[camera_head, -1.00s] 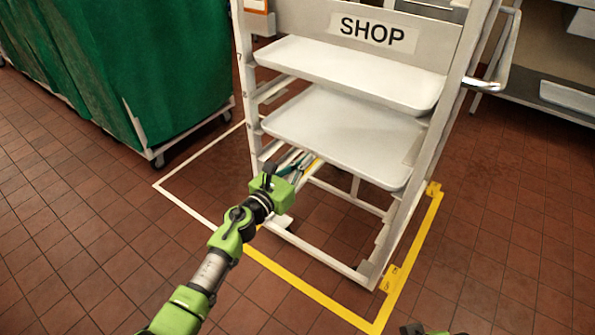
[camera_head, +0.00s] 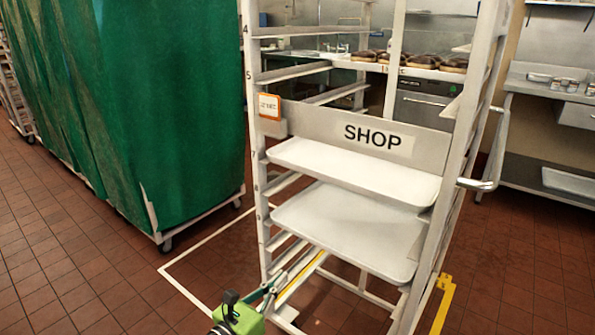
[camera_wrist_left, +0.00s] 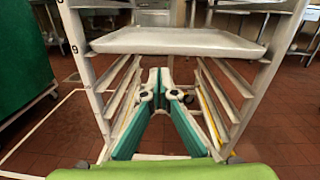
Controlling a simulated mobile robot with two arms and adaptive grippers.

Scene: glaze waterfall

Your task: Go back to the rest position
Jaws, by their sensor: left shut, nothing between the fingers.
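My left gripper (camera_head: 275,285) shows at the bottom of the head view, with a green body and teal fingers. It is in front of the lower left side of the white rack (camera_head: 433,240), below its trays. In the left wrist view its two teal fingers (camera_wrist_left: 160,78) are shut and empty, pointing between the rack's side rails. The upper white tray (camera_head: 355,172) and lower white tray (camera_head: 350,232) lie on the rack. One white tray (camera_wrist_left: 178,42) shows above the fingers in the wrist view. My right gripper is out of view.
The rack carries a SHOP sign (camera_head: 378,137) and a side handle (camera_head: 490,170). A green covered cart (camera_head: 130,120) stands to the left. Yellow tape (camera_head: 443,300) and white tape (camera_head: 190,292) mark the tiled floor. Open floor lies left front and right.

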